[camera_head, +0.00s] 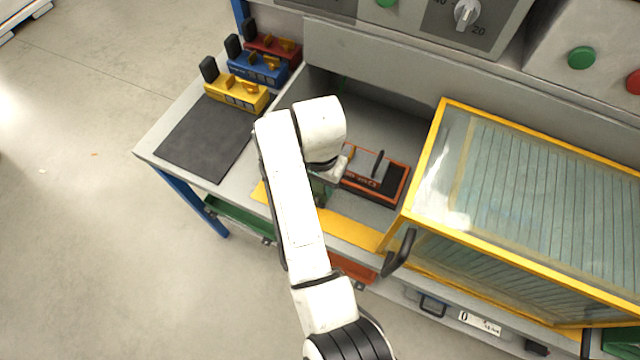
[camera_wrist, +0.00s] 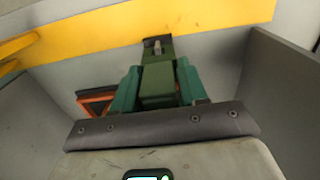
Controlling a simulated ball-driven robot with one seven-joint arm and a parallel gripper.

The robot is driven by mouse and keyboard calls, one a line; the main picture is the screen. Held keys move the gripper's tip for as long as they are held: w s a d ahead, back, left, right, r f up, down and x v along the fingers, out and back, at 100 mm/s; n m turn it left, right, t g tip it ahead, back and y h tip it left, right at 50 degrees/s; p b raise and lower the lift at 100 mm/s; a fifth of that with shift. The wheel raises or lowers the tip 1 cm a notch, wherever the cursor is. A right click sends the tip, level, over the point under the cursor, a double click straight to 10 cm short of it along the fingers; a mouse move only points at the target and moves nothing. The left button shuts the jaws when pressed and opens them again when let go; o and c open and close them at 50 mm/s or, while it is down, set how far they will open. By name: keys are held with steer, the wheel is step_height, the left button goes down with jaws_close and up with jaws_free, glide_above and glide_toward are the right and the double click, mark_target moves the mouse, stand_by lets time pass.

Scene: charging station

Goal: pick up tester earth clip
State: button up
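The green earth clip (camera_wrist: 158,82), a blocky olive body with a small metal tip, sits between the two teal fingers of my gripper (camera_wrist: 159,88) in the wrist view. The fingers lie against both its sides with no gap that I can see. In the head view my gripper (camera_head: 322,186) is low over the open bay, left of the orange and black tester (camera_head: 378,178), and my arm partly hides it. A corner of the tester also shows in the wrist view (camera_wrist: 96,101). I cannot tell whether the clip touches the bay floor.
A yellow-framed clear cover (camera_head: 540,200) with a black handle (camera_head: 399,252) stands right of the bay. A yellow strip (camera_head: 350,229) runs along the front edge. Red, blue and yellow (camera_head: 236,92) lock-like blocks and a dark mat (camera_head: 207,138) are at left. Grey walls bound the bay.

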steer(key=c, duration=0.6)
steer(key=shift+o, duration=0.2)
steer(key=shift+r, duration=0.1)
